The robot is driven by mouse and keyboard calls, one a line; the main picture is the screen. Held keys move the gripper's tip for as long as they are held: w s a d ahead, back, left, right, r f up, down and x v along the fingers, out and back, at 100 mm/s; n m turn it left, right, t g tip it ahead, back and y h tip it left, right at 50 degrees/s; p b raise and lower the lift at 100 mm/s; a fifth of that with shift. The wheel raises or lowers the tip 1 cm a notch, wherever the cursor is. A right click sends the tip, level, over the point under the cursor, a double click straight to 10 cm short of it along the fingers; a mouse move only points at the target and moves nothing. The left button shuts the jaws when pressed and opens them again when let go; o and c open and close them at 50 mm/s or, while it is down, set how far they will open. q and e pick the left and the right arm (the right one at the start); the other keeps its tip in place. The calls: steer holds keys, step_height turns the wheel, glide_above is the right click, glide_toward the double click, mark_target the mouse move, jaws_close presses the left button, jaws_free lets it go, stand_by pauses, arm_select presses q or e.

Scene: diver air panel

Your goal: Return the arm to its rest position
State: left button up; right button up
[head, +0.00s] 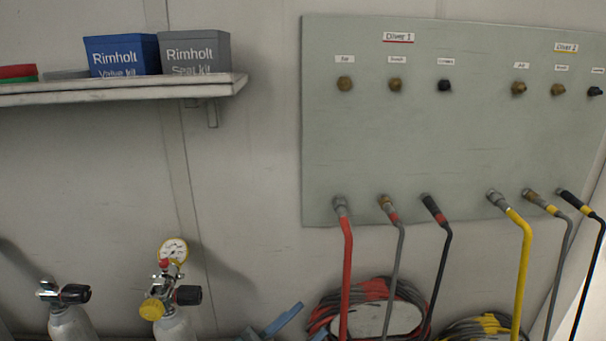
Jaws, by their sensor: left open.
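My left gripper (311,321) shows only in part at the bottom edge of the head view, left of the coiled hoses. Its blue fingers are apart, and I see nothing held between them. The rest of my left arm is cut off by the frame. My right gripper is not in view. The grey-green air panel (460,145) is on the wall at the right, above and beyond my left gripper.
Red (347,270), grey, black and yellow (521,270) hoses hang below the panel, with coils (325,309) behind. Cylinders with valves (170,300) stand lower left. A shelf (120,91) holds blue (120,55) and grey (195,52) boxes. Bare wall lies between.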

arm_select(q)
steer(key=s+a+f+n+g+y, duration=0.1)
steer(key=s+a+f+n+y, duration=0.5)
steer(key=f, duration=0.4)
steer(key=s+a+f+n+g+y+p, duration=0.1)
steer(key=s+a+f+n+g+y, duration=0.1)
steer(key=s+a+f+n+y, duration=0.4)
step_height(320, 180, down, 4)
steer(key=shift+s+a+f+y, duration=0.25)
steer(key=shift+s+a+y, duration=0.55)
steer(key=shift+s+a, duration=0.25)
steer(key=shift+d, duration=0.1)
stand_by(1.1)
